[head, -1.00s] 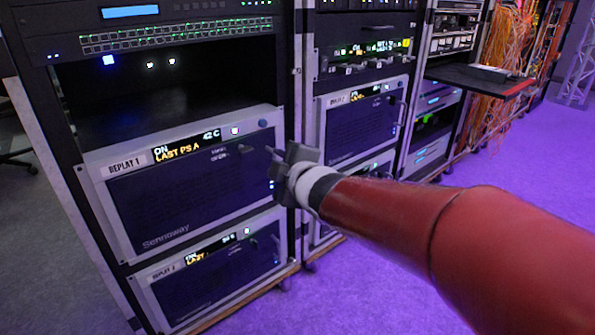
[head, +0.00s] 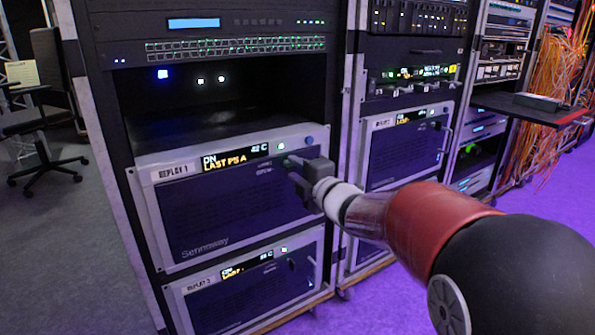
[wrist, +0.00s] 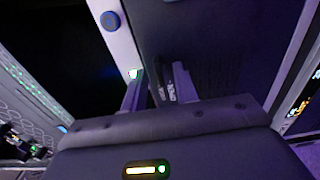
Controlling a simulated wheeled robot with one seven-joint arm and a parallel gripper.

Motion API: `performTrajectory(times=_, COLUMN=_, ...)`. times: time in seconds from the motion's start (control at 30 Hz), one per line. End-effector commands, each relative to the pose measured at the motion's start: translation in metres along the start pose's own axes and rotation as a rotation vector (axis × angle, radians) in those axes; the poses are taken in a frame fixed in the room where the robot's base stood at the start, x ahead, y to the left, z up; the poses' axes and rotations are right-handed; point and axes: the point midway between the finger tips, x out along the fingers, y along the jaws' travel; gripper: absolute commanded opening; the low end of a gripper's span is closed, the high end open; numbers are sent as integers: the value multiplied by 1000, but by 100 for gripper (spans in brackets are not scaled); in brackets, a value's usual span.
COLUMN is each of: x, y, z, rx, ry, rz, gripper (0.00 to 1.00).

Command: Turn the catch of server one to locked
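Small lock and open labels sit right of the display. My gripper (head: 292,170) is at the upper right of this front, at the catch's place, and hides the catch in the head view. In the wrist view my gripper (wrist: 159,88) has its two fingers apart, with small grey pieces showing between them. I cannot tell whether the fingers touch the catch, or how it is turned.
A similar server (head: 245,285) is below, and REPLAY 2 (head: 405,150) is in the rack to the right. A blue round button (wrist: 110,20) is near the fingers. A shelf (head: 525,108) juts out farther right. An office chair (head: 45,120) stands at left. Purple-lit floor is open at right.

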Motion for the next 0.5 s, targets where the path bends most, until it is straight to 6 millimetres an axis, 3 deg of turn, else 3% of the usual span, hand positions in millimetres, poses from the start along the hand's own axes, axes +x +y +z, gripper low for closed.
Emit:
performTrajectory(times=0.27, x=2, y=0, z=0, rx=0, ry=-1, rz=0, gripper=29)
performTrajectory(times=0.5, x=2, y=0, z=0, rx=0, ry=-1, rz=0, gripper=0)
